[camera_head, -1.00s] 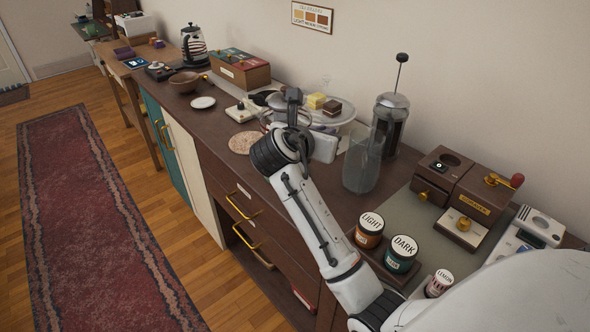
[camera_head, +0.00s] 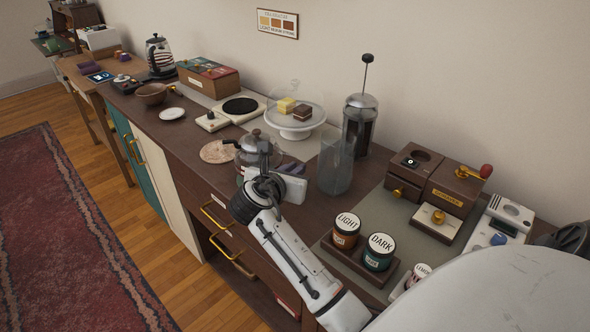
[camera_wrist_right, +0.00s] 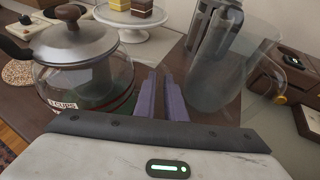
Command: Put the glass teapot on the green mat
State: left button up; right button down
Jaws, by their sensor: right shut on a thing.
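In the head view the right gripper (camera_head: 277,168) partly covers the teapot. I cannot tell if the teapot touches the counter. A dark green surface (camera_head: 48,46) shows at the far left; I cannot tell if it is the mat.
A clear pitcher (camera_head: 336,168) stands close to the right gripper, with a French press (camera_head: 360,125) behind. A cake stand (camera_head: 296,122) and a white scale with a black disc (camera_head: 240,106) stand behind. Labelled jars (camera_head: 346,231) sit at right. The counter's front edge is close.

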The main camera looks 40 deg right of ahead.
jog(key=c, duration=2.1)
grip_release()
jog(key=shift+f, duration=0.15)
jog(key=shift+o, duration=1.4)
jog(key=v, duration=0.7)
jog(key=shift+s+a+r, duration=0.2)
jog(key=shift+r, duration=0.15)
